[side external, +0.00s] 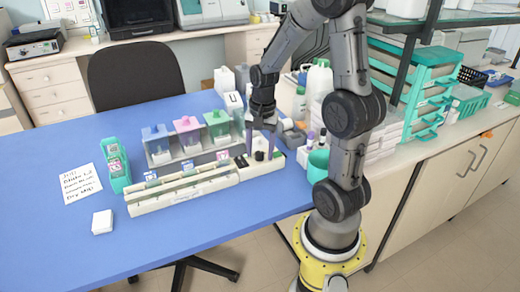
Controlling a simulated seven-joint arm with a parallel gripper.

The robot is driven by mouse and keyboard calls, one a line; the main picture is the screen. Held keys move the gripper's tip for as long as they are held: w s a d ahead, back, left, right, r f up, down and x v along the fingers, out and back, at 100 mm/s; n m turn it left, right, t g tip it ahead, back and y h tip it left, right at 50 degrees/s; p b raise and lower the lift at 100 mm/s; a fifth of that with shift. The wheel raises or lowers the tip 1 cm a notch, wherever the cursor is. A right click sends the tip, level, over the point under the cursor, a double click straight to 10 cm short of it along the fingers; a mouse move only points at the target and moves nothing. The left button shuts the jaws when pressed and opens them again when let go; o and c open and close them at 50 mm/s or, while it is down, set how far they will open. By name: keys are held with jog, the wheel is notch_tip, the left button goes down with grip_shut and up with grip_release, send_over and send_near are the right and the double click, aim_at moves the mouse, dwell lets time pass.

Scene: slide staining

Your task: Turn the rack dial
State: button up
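A long cream rack (185,193) lies on the blue table, running from lower left to upper right. At its right end is a box section with small dark round parts; one of them, a black knob (259,156), looks like the dial. My gripper (261,153) points down over this end. Its two fingers are spread apart, one on each side of the knob. I cannot tell whether either finger touches it. The dial's markings are too small to read.
A teal cup (318,166) and bottles crowd the right. The front table is clear.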

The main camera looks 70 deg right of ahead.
grip_shut()
jog(key=shift+n, duration=0.3)
jog(key=n, duration=0.4)
jog(key=shift+d, duration=0.1)
jog(key=n, duration=0.5)
jog(key=shift+r, duration=0.1)
dwell(0.4)
jog(key=shift+w, duration=0.1)
jog(key=shift+o, duration=0.5)
grip_release()
